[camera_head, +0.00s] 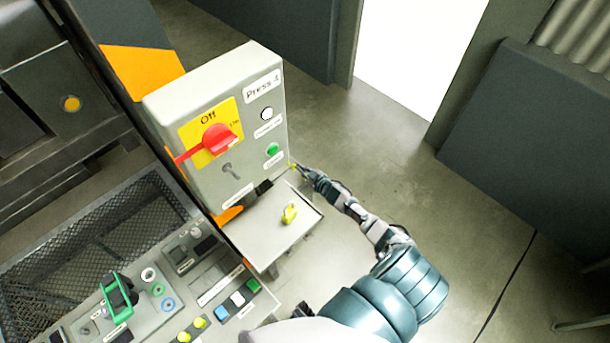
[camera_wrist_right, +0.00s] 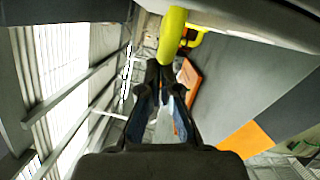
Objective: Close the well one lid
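A flat grey lid-like panel (camera_head: 262,232) with a yellow handle (camera_head: 290,212) lies below the control box in the head view. I cannot tell which well it belongs to. In the right wrist view, a thick yellow handle (camera_wrist_right: 172,38) comes down from a pale grey surface (camera_wrist_right: 265,22). The right gripper's fingertips (camera_wrist_right: 160,68) are together at the handle's lower end. No grip around it is visible. My left gripper is out of view.
The grey control box (camera_head: 215,130) marked "Press 4" carries a red switch (camera_head: 220,140). A console with buttons (camera_head: 190,290) and a green handle (camera_head: 118,298) stands at lower left. Open floor (camera_head: 390,150) lies to the right.

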